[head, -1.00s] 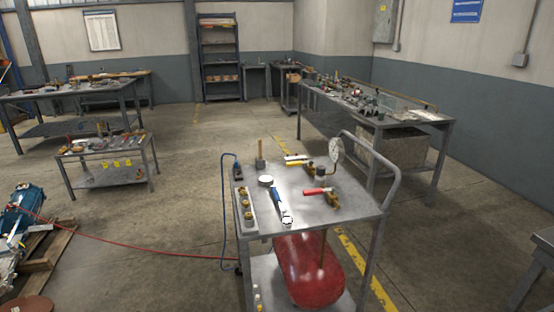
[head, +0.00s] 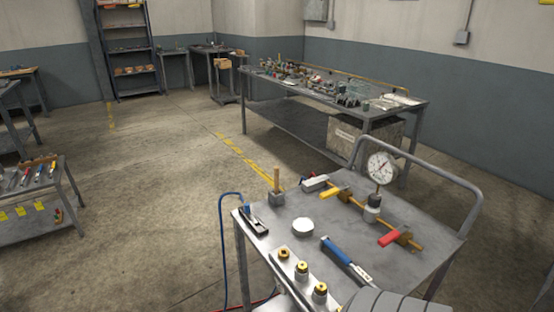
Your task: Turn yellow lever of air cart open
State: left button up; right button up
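The air cart (head: 330,225) stands close in front of me at the lower right, with a metal top and a bent tube handle on its right side. The yellow lever (head: 333,193) sits on a brass valve towards the back of the cart top. A red lever (head: 391,238) sits on another brass valve at the right, on the same pipe line. A round pressure gauge (head: 381,168) stands upright between the two levers. Neither gripper's fingers show. A grey ribbed part cuts in at the bottom edge over the cart's front; I cannot tell what it is.
On the cart top are a wooden-handled tool (head: 277,188), a white round item (head: 303,227), a blue-handled tool (head: 341,253) and a strip with brass fittings (head: 301,272). A blue hose (head: 223,240) hangs at the left. A workbench (head: 330,100) stands behind.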

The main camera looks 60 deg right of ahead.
aim_at(335, 190)
jog(key=i, duration=1.7)
jog(key=z, duration=4.2)
